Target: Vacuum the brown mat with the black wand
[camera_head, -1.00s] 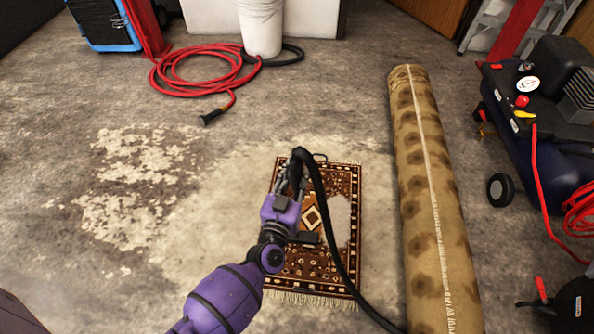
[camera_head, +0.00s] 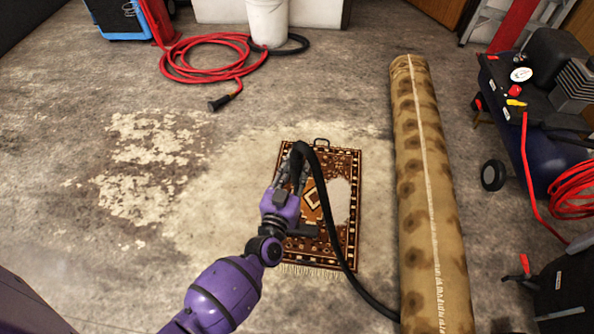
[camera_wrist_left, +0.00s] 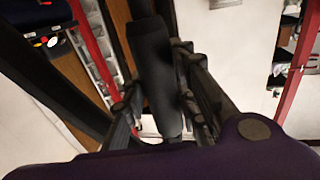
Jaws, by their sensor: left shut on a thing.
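The brown patterned mat (camera_head: 343,245) lies flat on the floor, with a fringe at its near edge and a pale patch on its right side. My left gripper (camera_head: 295,172) is over the mat's left part, shut on the black wand (camera_head: 304,150). The wand's hose arches over and runs down to the right across the mat. A dark flat head (camera_head: 302,231) shows low over the mat, partly hidden by my arm. In the left wrist view the wand (camera_wrist_left: 155,75) sits between the fingers. My right gripper is not in view.
A rolled spotted rug (camera_head: 432,210) lies right of the mat. A compressor (camera_head: 545,110) stands at the far right. A coiled red hose (camera_head: 205,62) and white bucket (camera_head: 267,22) are at the back. Floor left of the mat is clear.

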